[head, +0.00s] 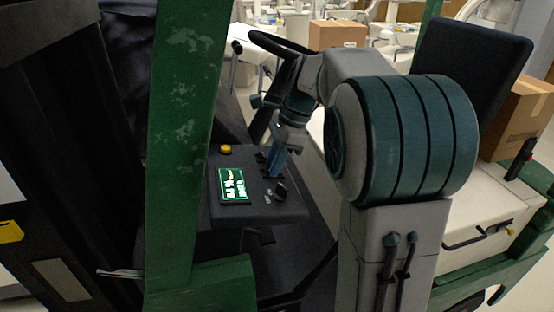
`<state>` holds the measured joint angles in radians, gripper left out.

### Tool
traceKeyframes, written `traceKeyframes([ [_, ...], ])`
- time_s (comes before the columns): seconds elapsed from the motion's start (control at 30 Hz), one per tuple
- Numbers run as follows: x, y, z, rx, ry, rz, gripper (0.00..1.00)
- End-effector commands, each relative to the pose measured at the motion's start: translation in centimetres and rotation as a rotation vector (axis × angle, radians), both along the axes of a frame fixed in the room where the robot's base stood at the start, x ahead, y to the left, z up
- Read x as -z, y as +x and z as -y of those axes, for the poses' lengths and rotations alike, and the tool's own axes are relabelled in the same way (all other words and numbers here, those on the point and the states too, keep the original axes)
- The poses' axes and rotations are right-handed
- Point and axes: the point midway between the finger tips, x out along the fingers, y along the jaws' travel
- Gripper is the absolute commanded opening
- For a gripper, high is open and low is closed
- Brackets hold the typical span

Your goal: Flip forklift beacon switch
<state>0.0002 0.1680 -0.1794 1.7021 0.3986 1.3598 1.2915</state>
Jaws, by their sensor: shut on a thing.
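The forklift's black control panel (248,207) stands behind the green post in the middle of the head view. It has a lit green-and-white display (234,185), a yellow button (225,150) and a black knob or switch (281,190). A small dark switch (262,157) shows at the panel's far right side. My gripper (271,168) points down onto this side of the panel, its blue fingers shut at the switch. The fingers hide much of the contact, and the switch's exact position cannot be made out.
A green post (184,140) rises close in front, left of the panel. The steering wheel (282,44) is behind my gripper. A black seat back (472,75) and cardboard boxes (337,35) stand at the right and back.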

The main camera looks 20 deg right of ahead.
Motion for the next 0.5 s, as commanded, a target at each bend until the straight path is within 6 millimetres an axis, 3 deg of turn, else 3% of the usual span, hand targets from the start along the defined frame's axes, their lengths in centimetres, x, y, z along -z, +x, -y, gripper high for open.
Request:
traceKeyframes([
  [0.03, -0.02, 0.0, 0.0, 0.0, 0.0, 0.0, 0.0],
  [0.07, -0.02, 0.0, 0.0, 0.0, 0.0, 0.001, 0.25],
  [0.13, -0.02, 0.0, 0.0, 0.0, 0.0, 0.0, 0.44],
  [0.5, -0.44, 0.05, 0.17, 0.001, -0.001, 0.002, 0.44],
])
